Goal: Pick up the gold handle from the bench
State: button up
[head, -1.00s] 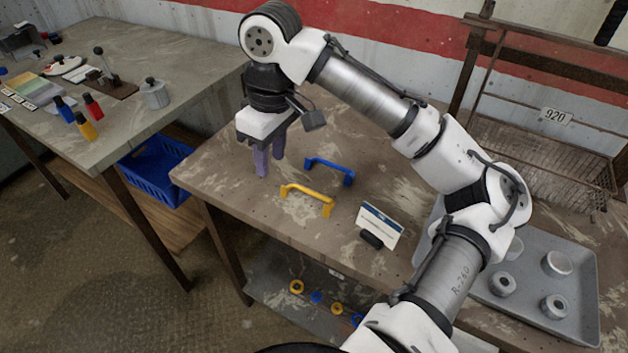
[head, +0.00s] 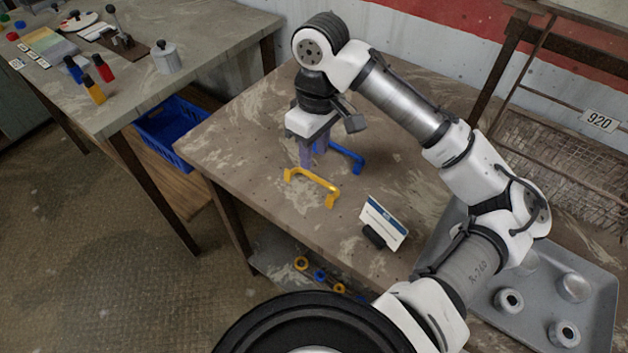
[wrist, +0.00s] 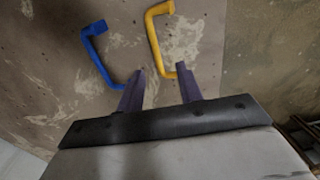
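The gold handle (head: 312,183) is a yellow bar with a foot at each end, lying on the bench (head: 262,121). It also shows in the wrist view (wrist: 156,42), its near end close to the gap between my fingers. A blue handle (head: 347,159) of like shape lies just behind it; the wrist view shows it at the left (wrist: 97,57). My gripper (head: 314,160) points down just behind the gold handle in the head view. Its two purple fingers (wrist: 163,80) stand apart in the wrist view with nothing between them. Contact with the bench cannot be told.
A card in a black stand (head: 383,222) is right of the gold handle. A grey tray (head: 496,262) with several round parts lies at the right, by a wire basket (head: 545,150). A second table (head: 200,62) stands left, a blue crate (head: 172,132) below it.

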aim_at(315, 177)
jog(key=shift+s+d+f+p, duration=0.1)
jog(key=shift+f+p, duration=0.2)
jog(key=shift+f, duration=1.15)
jog(key=shift+d+f+p, duration=0.1)
jog(key=shift+f+p, duration=0.15)
jog(key=shift+f, duration=1.2)
grip_shut()
